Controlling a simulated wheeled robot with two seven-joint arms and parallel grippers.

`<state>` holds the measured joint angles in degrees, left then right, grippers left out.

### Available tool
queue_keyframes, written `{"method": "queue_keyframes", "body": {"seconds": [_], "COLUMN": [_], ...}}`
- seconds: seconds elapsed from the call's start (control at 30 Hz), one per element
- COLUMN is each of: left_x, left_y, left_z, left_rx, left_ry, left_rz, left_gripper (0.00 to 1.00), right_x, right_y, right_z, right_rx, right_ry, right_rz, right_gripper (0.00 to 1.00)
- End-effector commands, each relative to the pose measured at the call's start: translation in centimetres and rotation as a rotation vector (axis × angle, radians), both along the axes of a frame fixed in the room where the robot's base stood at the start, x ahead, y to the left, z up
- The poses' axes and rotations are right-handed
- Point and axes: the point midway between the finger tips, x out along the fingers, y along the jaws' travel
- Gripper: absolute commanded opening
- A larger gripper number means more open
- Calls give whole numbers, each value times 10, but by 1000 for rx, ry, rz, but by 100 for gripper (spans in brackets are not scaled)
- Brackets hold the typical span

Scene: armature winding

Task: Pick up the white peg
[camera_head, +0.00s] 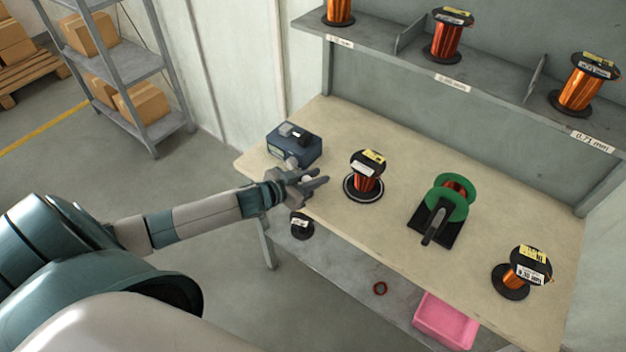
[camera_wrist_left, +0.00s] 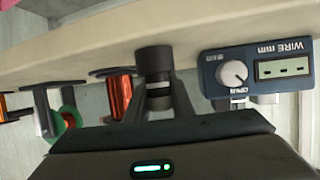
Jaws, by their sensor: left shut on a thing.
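My left gripper (camera_head: 314,180) is at the left front part of the table, between the blue wire gauge box (camera_head: 294,144) and a copper wire spool (camera_head: 367,172). It is shut on the white peg (camera_head: 307,179), of which only a small pale bit shows between the fingers. In the left wrist view, the fingers of the left gripper (camera_wrist_left: 155,98) close around a short upright piece with a dark end and a grey band. Most of the peg is hidden there. My right gripper is not in view.
A green winding device (camera_head: 446,205) and another spool (camera_head: 520,272) stand further right on the table (camera_head: 400,258). Spools line the shelf above.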

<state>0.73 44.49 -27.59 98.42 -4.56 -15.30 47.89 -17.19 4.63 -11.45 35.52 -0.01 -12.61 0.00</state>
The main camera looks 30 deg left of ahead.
Motion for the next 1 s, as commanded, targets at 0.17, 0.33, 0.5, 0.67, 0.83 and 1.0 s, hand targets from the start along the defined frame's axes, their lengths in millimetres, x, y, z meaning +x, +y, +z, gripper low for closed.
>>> {"method": "queue_keyframes", "body": {"seconds": [0.17, 0.33, 0.5, 0.67, 0.83, 1.0], "left_x": [1, 0, 0, 1, 0, 0], "left_y": [0, 0, 0, 0, 0, 0], "left_z": [16, 43, 71, 90, 97, 97], "left_rx": [1, 2, 2, 1, 1, 1], "left_ry": [-3, -5, -4, -2, 0, 0], "left_rz": [-1, -2, -2, -1, 0, 1], "left_gripper": [0, 0, 0, 0, 0, 0], "right_x": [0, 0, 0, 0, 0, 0], "right_y": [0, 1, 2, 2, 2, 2], "right_z": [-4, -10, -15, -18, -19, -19], "right_rx": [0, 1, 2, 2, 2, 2], "right_ry": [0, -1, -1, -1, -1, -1], "right_rz": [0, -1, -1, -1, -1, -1], "right_gripper": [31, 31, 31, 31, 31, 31]}}
